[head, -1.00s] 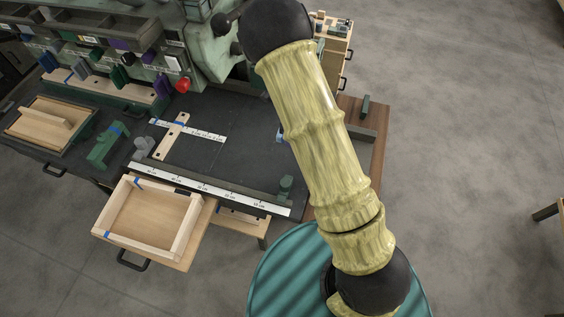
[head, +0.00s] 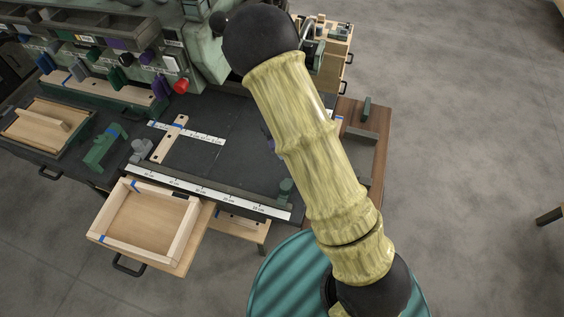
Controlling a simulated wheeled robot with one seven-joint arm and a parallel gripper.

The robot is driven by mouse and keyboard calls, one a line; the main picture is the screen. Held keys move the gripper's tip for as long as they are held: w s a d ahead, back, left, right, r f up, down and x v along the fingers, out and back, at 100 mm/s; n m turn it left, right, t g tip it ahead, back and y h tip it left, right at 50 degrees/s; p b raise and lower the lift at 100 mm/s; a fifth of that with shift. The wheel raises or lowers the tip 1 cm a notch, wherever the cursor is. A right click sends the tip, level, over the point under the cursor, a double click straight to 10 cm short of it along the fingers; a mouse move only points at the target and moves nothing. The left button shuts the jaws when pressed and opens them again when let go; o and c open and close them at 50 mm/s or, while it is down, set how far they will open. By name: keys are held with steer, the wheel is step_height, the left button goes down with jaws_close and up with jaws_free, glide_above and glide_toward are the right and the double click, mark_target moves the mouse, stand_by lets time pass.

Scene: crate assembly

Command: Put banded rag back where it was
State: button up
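I cannot make out a banded rag in the head view. My arm's yellow-sleeved link crosses the middle of the picture and hides part of the bench (head: 232,160) behind it. My gripper does not show; it is out of sight, and so is anything it may hold. A small purple-blue patch (head: 269,140) shows at the left edge of the sleeve; I cannot tell what it belongs to.
An open wooden crate frame (head: 180,240) with blue marks sits at the bench's front left. A white ruler strip (head: 215,192) runs along the front edge. A holed wooden strip (head: 170,138) lies behind it. A green clamp-like part (head: 103,148) stands left.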

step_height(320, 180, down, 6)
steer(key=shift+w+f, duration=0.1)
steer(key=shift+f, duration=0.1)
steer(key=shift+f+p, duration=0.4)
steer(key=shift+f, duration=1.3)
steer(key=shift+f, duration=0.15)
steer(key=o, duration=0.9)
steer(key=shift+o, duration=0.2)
